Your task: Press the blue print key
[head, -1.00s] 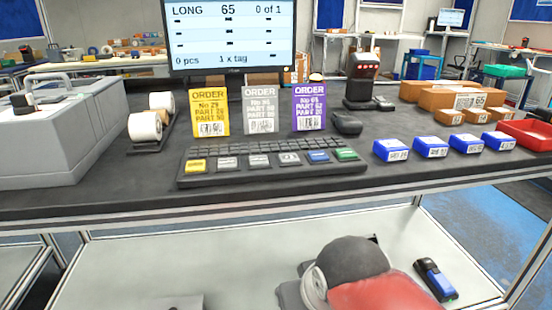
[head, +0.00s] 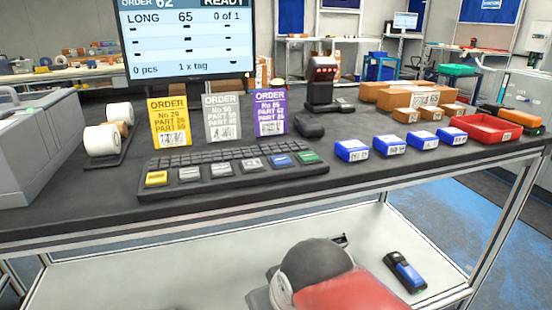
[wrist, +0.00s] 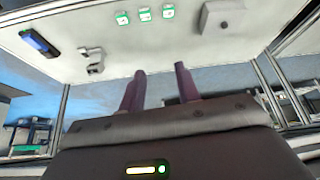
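The blue key (head: 282,160) is in the front row of a dark keyboard (head: 232,183) on the desk, between a grey key (head: 251,164) and the green key (head: 309,157). A yellow key (head: 156,178) is at the left end of this row. Nothing covers the blue key in the head view. My gripper (wrist: 160,70) shows in the wrist view, its two fingers apart with nothing between them. It faces a pale shelf surface, and the keyboard is not in that view. The fingers cannot be seen in the head view.
A monitor (head: 187,40) stands behind yellow, grey and purple order cards. Blue boxes (head: 352,149) and a red tray (head: 482,129) are to the right of the keyboard. A mouse (head: 309,126) lies behind its right end. A blue-black handheld device (head: 404,272) lies on the lower shelf.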

